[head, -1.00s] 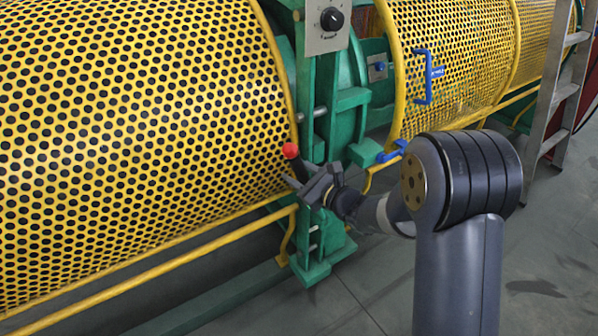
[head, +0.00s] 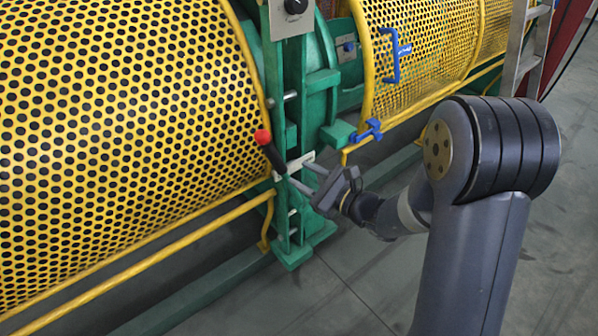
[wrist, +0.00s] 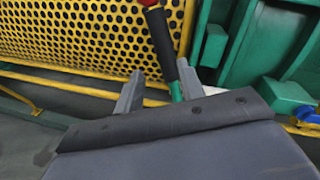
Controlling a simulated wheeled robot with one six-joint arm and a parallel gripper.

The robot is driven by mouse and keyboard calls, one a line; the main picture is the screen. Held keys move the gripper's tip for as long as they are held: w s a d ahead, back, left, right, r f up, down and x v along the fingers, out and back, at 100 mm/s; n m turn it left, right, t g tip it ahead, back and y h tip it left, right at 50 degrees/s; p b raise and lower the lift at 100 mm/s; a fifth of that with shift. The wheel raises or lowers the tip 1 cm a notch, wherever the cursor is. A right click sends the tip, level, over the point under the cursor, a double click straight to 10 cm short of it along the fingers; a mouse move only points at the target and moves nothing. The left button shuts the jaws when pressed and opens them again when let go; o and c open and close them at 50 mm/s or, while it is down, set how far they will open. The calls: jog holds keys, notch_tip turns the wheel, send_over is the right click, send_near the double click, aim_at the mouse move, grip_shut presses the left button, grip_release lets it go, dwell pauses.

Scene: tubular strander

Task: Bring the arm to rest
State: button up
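My gripper (head: 300,174) points left toward the green machine frame, its two fingers apart with nothing between them in the head view. A lever with a red knob (head: 262,137) and a black grip (head: 272,157) stands tilted just beyond the fingertips and looks clear of them. In the wrist view my gripper (wrist: 160,88) shows its two grey fingers spread. Whether that finger touches the rod cannot be told there.
Yellow perforated guards (head: 120,110) fill the left and continue (head: 425,50) at the upper right. A green frame (head: 318,100) with a knob panel (head: 291,18) stands between them. Blue handles (head: 390,55) and a ladder (head: 525,45) are farther right. The grey floor (head: 330,290) in front is open.

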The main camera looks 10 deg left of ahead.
aim_at(279, 159)
jog(key=shift+a, duration=0.1)
jog(key=b+x, duration=0.1)
jog(key=x, duration=0.9)
jog(key=shift+w+a, duration=0.25)
jog(key=shift+w, duration=0.05)
jog(key=shift+a+r, duration=0.1)
jog(key=shift+r, duration=0.05)
jog(key=shift+w+d, duration=0.2)
